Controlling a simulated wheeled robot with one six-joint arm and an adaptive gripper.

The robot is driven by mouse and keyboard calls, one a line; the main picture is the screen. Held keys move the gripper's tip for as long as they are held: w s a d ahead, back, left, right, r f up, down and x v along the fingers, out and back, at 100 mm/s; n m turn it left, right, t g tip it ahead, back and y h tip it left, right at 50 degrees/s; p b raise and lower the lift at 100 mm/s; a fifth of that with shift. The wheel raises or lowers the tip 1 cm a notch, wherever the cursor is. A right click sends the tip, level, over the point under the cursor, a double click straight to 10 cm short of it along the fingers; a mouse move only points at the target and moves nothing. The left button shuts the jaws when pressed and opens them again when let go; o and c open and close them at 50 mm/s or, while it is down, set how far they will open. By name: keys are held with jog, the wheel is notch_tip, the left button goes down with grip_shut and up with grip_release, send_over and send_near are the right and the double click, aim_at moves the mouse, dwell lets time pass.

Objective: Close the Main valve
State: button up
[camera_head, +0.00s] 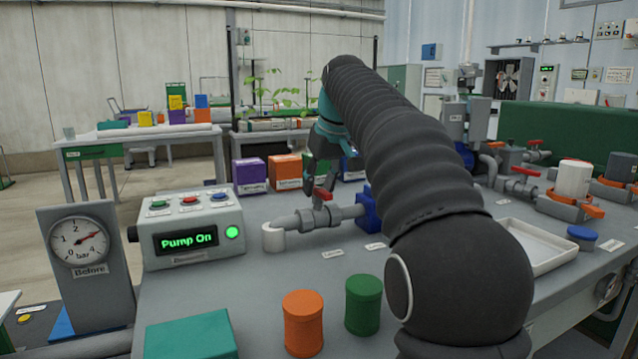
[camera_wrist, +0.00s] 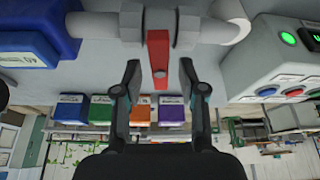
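A valve with a red handle (camera_head: 322,194) sits on a grey pipe (camera_head: 297,219) on the bench, between a white end piece and a blue block. In the wrist view the red handle (camera_wrist: 158,55) points across the white pipe (camera_wrist: 100,27), its end towards my gripper. My gripper (camera_wrist: 160,68) is open there, with one finger on each side of the handle's end and a gap on both sides. In the head view my gripper (camera_head: 320,178) is just above the handle, partly hidden by my arm. The small labels on the bench are too small to read.
A control box (camera_head: 192,231) reads "Pump On" with a green light. A pressure gauge (camera_head: 79,243) stands at left. Purple (camera_head: 250,175) and orange (camera_head: 286,171) boxes stand behind the valve. Orange (camera_head: 303,322) and green (camera_head: 363,304) jars stand in front. Other red-handled valves (camera_head: 526,171) are at right.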

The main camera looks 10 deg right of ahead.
grip_shut()
jog(key=shift+a+r+m+p, duration=0.1)
jog(key=shift+r+m+p, duration=0.15)
jog(key=shift+m+p, duration=0.45)
jog(key=shift+f+h+p, duration=0.2)
jog(key=shift+h+p, duration=0.1)
jog(key=shift+o, duration=1.2)
grip_release()
jog(key=v, duration=1.2)
jog(key=shift+s, duration=0.15)
